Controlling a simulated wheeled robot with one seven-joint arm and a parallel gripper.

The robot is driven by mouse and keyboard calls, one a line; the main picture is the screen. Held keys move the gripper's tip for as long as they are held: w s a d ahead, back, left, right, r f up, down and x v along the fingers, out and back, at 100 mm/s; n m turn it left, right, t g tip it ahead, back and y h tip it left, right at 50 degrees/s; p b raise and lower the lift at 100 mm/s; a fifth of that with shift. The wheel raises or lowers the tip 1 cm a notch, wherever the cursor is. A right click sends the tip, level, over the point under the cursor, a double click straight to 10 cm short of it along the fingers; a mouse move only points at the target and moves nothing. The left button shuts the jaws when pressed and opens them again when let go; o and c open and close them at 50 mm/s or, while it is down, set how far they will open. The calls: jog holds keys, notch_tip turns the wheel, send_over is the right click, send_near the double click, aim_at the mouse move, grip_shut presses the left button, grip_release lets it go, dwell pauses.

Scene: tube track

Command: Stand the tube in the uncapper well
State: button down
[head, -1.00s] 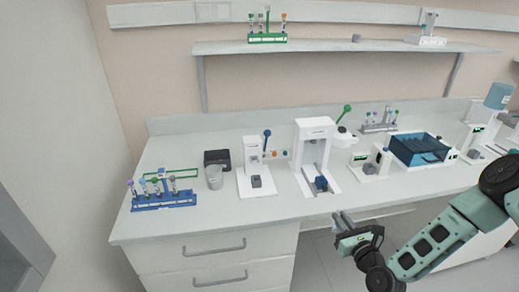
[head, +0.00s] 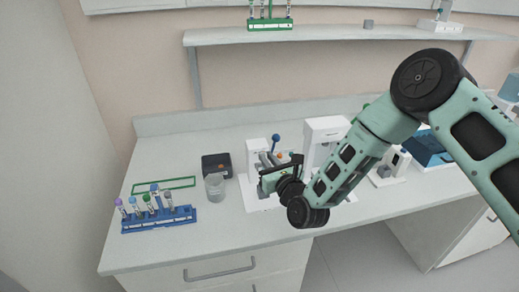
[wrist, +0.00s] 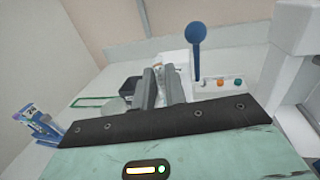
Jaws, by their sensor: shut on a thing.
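My gripper (head: 268,159) is in front of the small white device (head: 256,146) with the blue-knobbed lever (head: 276,139). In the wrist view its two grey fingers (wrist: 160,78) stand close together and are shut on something. A small pale bit of the tube (wrist: 158,68) seems to show between them; the rest is hidden. The same lever (wrist: 196,34) rises just right of the fingers. The device's lower front is behind my gripper, so I cannot see the well or whether the tube touches it.
A blue rack (head: 160,220) with several tubes stands at the left, before a green frame (head: 165,186). A clear cup (head: 215,187) and a black box (head: 216,165) stand left of my gripper. A taller white device (head: 325,130) is close on the right.

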jog(key=shift+w+a+f+b, duration=0.1)
jog(key=shift+f+b, duration=0.4)
jog(key=shift+f, duration=0.7)
jog(key=shift+w+f+b, duration=0.1)
jog(key=shift+f+b, duration=0.4)
jog(key=shift+f, duration=0.7)
jog(key=shift+f+b, duration=0.25)
jog(key=shift+b, duration=1.05)
jog(key=shift+f+b, duration=1.3)
jog(key=shift+b, duration=0.3)
jog(key=c, duration=1.4)
grip_release()
jog(key=shift+o, duration=0.2)
jog(key=shift+s, duration=0.1)
